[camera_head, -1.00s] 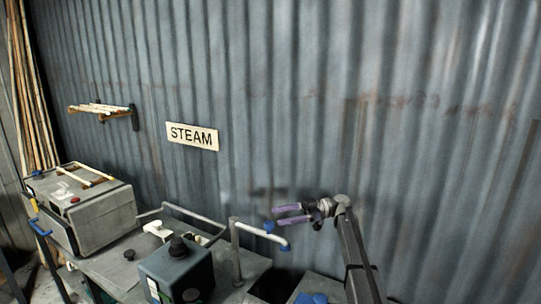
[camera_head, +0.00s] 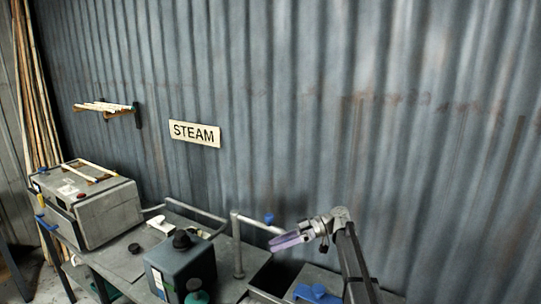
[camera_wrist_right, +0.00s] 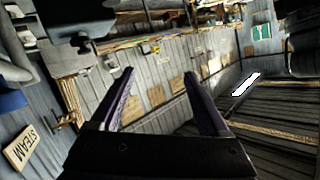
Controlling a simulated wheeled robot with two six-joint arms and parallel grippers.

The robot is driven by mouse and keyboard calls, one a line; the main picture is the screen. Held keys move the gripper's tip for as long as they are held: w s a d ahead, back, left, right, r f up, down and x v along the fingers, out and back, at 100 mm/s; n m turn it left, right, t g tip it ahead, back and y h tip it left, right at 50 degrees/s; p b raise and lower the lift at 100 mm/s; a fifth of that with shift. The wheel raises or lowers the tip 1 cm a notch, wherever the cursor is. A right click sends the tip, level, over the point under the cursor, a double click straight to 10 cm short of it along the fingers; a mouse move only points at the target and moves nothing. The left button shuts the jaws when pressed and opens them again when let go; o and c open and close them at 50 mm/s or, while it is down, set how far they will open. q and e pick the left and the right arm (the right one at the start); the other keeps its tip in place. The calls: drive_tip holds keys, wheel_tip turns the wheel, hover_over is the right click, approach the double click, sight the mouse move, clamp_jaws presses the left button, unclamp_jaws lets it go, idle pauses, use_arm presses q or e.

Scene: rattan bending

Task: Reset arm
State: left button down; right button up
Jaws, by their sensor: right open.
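My right gripper (camera_head: 283,242) is at the lower middle of the head view, its purple fingers pointing left beside a bent metal pipe (camera_head: 262,223). In the right wrist view, the two fingers (camera_wrist_right: 160,97) stand apart with nothing between them. My right arm rises from the lower right edge of the head view. I cannot tell whether the fingers touch the pipe. My left gripper is not in the head view.
A metal steam box (camera_head: 105,215) stands on the bench at left. A dark box with a black knob (camera_head: 180,266) is in front. A blue part (camera_head: 316,293) lies near my right arm. A corrugated wall (camera_head: 400,130) with a STEAM sign (camera_head: 194,133) stands behind.

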drive_tip(key=s+d+f+m+t+h, duration=0.2)
drive_tip(key=s+d+f+m+h, duration=0.2)
drive_tip(key=s+f+m+h, duration=0.7)
drive_tip(key=s+d+f+m+t+h, duration=0.1)
drive_tip(key=s+d+f+m+h, duration=0.1)
drive_tip(key=s+d, duration=0.45)
drive_tip(key=s+d+f+m+t+h, duration=0.1)
drive_tip(key=s+d+f+m, duration=0.25)
drive_tip(key=s, duration=0.65)
drive_tip(key=s+a+f+n+g+h+b, duration=0.1)
drive_tip(key=s+a+f+n+b, duration=0.3)
drive_tip(key=a+f+b, duration=0.6)
wheel_tip(320, 180, down, 2)
drive_tip(key=b, duration=0.3)
drive_tip(key=shift+s+a+f, duration=0.15)
drive_tip(key=shift+a+f, duration=0.05)
drive_tip(key=shift+a, duration=0.05)
